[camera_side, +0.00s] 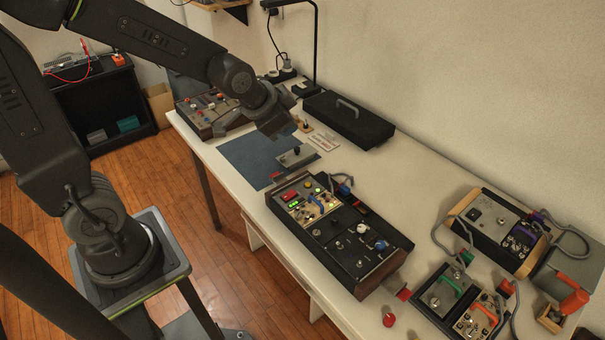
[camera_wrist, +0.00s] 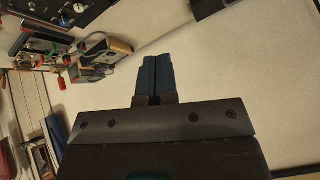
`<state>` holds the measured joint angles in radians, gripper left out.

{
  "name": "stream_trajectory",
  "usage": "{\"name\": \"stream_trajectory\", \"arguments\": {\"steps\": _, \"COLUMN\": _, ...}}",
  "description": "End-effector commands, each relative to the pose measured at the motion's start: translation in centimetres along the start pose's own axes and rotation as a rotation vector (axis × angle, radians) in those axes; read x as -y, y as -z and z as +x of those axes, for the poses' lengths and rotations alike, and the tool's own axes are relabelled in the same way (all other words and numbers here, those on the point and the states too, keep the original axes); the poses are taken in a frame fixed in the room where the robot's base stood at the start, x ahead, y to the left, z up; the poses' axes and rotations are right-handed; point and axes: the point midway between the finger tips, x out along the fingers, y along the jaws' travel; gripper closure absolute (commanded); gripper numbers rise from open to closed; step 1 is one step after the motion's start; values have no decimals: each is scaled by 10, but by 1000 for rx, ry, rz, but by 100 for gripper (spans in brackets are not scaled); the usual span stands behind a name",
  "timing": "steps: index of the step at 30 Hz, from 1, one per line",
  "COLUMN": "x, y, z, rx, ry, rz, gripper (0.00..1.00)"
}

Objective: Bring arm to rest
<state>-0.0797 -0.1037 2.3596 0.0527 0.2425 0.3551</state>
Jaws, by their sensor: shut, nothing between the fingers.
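My gripper (camera_side: 277,122) hangs above the far part of the white table (camera_side: 450,150), over the edge of a blue mat (camera_side: 240,158). In the wrist view its two dark fingers (camera_wrist: 153,75) lie side by side, shut with nothing between them. My arm reaches in from the upper left in the side view. The gripper is clear of the panels and boxes around it.
A black panel box with switches and lit lamps (camera_side: 340,232) stands mid-table. Smaller panels (camera_side: 465,300) and a wooden-sided box (camera_side: 495,230) stand at the right. A black case (camera_side: 348,120), a lamp post (camera_side: 315,45) and another panel (camera_side: 212,112) stand at the back.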

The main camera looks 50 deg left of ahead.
Motion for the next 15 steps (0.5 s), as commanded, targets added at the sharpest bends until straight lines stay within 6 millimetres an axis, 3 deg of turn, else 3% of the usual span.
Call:
{"name": "stream_trajectory", "arguments": {"steps": 1, "x": -4, "y": -2, "z": -24, "rx": 2, "ry": -6, "rz": -37, "gripper": 100}}
{"name": "stream_trajectory", "arguments": {"steps": 6, "x": -23, "y": -26, "z": -88, "rx": 53, "ry": -41, "rz": -172, "gripper": 100}}
{"name": "stream_trajectory", "arguments": {"steps": 10, "x": -36, "y": -48, "z": -124, "rx": 90, "ry": -63, "rz": -255, "gripper": 100}}
{"name": "stream_trajectory", "arguments": {"steps": 15, "x": -47, "y": -68, "z": -150, "rx": 126, "ry": -81, "rz": -322, "gripper": 100}}
